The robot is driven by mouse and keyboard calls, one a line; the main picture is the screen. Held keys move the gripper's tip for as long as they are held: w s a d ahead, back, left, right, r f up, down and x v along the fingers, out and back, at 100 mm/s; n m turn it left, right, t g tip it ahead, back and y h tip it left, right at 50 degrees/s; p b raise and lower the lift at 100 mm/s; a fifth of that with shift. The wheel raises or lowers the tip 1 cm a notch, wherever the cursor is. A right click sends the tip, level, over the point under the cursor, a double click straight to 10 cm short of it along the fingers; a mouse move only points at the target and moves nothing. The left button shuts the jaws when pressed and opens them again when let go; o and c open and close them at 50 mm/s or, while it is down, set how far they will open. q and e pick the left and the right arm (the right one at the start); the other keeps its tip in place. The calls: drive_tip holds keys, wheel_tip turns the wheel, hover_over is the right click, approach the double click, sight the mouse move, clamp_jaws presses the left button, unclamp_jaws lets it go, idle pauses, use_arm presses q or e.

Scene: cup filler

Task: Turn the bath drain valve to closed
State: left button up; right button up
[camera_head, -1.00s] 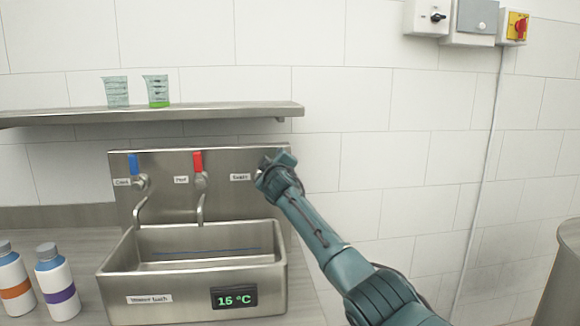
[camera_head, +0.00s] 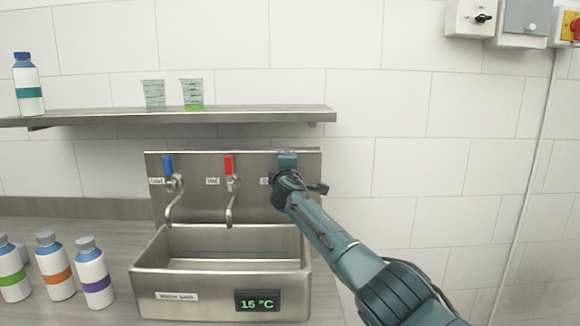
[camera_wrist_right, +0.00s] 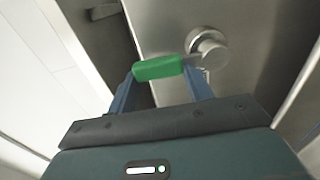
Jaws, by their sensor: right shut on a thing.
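The steel wash bath (camera_head: 160,283) stands on the counter, with a back panel (camera_head: 200,205) behind it. My right gripper (camera_head: 287,163) is at the right end of this panel and partly covers a label there. It hides the drain valve in the head view. In the right wrist view the valve's green lever handle (camera_wrist_right: 158,69) lies crosswise between the gripper's blue fingers (camera_wrist_right: 160,84), which are shut on it. The lever runs right to a round steel valve hub (camera_wrist_right: 208,47) on the panel. My left gripper is not in view.
A blue-handled tap (camera_head: 168,166) and a red-handled tap (camera_head: 229,165) are on the panel left of my gripper. A shelf (camera_head: 250,114) with two beakers and a bottle runs above. Several bottles stand left of the bath. The bath display (camera_head: 259,300) reads 15 °C.

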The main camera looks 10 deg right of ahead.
idle(0.5)
drive_tip(key=o, duration=1.1)
drive_tip(key=shift+s+a, duration=0.1)
drive_tip(key=shift+a, duration=0.05)
drive_tip(key=v, duration=1.3)
drive_tip(key=shift+b, duration=0.35)
